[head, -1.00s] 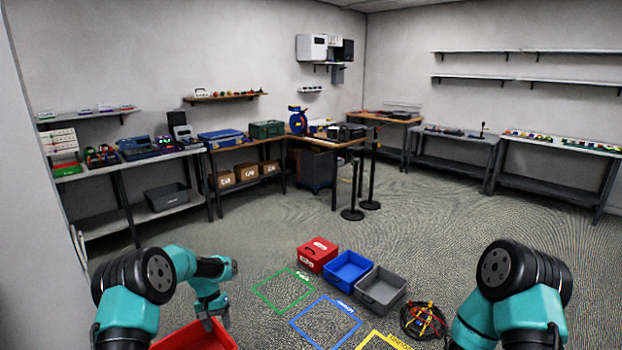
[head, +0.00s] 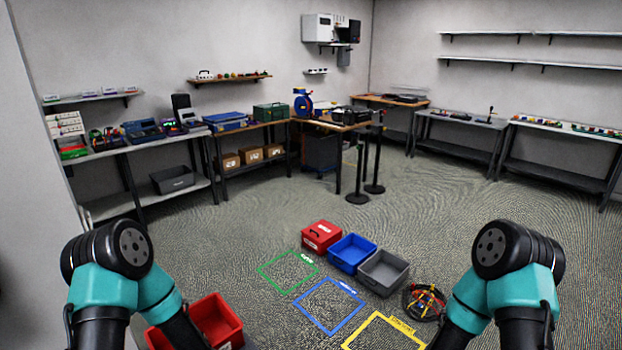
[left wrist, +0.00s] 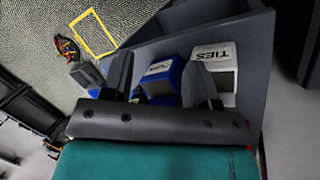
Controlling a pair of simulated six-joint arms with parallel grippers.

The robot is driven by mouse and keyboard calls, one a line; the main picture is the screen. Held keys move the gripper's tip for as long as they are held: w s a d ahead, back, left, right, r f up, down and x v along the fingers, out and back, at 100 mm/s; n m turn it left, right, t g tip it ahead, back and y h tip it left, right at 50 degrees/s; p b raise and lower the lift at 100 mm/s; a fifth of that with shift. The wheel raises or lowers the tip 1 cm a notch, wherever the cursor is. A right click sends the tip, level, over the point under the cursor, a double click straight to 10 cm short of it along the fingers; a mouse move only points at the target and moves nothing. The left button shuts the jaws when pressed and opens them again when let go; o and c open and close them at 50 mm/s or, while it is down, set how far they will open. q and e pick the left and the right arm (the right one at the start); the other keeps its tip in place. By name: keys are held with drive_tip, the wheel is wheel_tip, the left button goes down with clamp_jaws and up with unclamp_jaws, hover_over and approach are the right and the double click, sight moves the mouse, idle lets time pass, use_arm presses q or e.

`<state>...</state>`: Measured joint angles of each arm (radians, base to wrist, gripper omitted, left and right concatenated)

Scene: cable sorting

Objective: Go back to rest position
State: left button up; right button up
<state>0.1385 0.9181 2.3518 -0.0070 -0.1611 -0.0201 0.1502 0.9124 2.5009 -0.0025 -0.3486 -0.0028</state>
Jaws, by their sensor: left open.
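My left gripper (left wrist: 160,85) shows in the left wrist view with its two dark fingers wide apart and nothing seen between them. Behind the fingers lie a white box marked TIES (left wrist: 225,62) and a blue and white box (left wrist: 168,72), inside a grey open container (left wrist: 262,60). In the head view my left arm (head: 112,265) is folded low at the left, and its gripper is out of sight. My right arm (head: 510,265) is folded in a similar way at the right, and its gripper is also out of sight.
A red bin (head: 232,335) stands by my left arm. Green, blue and yellow outlines mark the floor.

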use_arm(q)
drive_tip(key=shift+n+t, duration=0.3)
drive_tip(key=s, duration=0.5)
drive_tip(key=shift+s+a+r, duration=0.1)
drive_tip(key=shift+a+r, duration=0.2)
drive_tip(key=shift+r, duration=0.1)
idle(1.3)
